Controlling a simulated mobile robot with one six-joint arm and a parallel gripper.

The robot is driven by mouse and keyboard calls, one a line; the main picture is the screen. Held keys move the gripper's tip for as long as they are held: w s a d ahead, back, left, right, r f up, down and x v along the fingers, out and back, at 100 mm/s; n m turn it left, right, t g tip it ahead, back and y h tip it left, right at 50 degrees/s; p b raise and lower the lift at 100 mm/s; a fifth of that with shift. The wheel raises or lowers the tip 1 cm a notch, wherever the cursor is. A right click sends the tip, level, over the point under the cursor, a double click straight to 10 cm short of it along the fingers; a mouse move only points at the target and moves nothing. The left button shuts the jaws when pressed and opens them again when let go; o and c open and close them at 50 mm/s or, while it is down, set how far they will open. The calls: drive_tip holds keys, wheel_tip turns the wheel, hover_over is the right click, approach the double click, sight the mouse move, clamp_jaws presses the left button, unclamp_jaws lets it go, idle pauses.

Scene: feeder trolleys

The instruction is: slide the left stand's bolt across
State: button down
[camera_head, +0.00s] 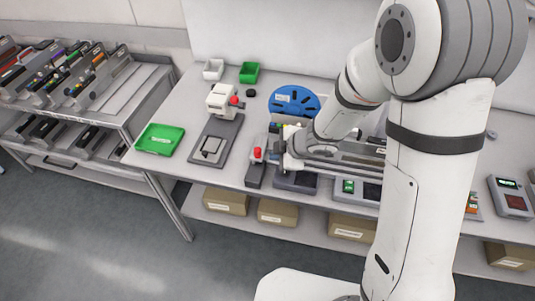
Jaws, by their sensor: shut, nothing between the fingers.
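A stand (212,147) with a dark grey base lies on the table left of my arm. It has a white head (221,97) and a red knob (234,101) at the head's right side. A second grey fixture (255,175) with a red knob (257,153) stands further right and nearer the front edge. My gripper (284,148) is just right of this second knob, at the end of my arm; I cannot tell whether it touches. It is shut and empty. No bolt can be made out clearly at this size, and my arm hides part of the second fixture.
A green tray (160,139) lies at the table's left end. White (213,69) and green (249,72) bins and a blue reel (294,100) stand behind. A feeder trolley (150,80) is at the left. Cardboard boxes (277,212) sit on the shelf below.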

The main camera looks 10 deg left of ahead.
drive_tip(key=p+v, duration=0.2)
drive_tip(key=v, duration=0.5)
drive_tip(key=shift+d, duration=0.2)
drive_tip(key=w+d+r+m+t+h+b, duration=0.1)
drive_tip(key=w+d+r+m+t+h, duration=0.15)
drive_tip(key=d+r+m, duration=0.5)
drive_tip(key=w+d+r+m+t+h+b, duration=0.1)
drive_tip(key=d+r+m+t+h, duration=0.25)
drive_tip(key=d, duration=0.65)
drive_tip(key=s+d+m+g+b, duration=0.1)
drive_tip(key=s+d+m+g, duration=0.1)
drive_tip(key=s+m, duration=0.3)
drive_tip(key=s+d+r+m+g+b, duration=0.1)
drive_tip(key=s+m, duration=0.5)
drive_tip(key=s, duration=0.6)
drive_tip(key=d+g, duration=0.1)
drive_tip(key=g, duration=0.1)
drive_tip(key=shift+s+g+h, duration=0.3)
drive_tip(key=shift+g, duration=0.1)
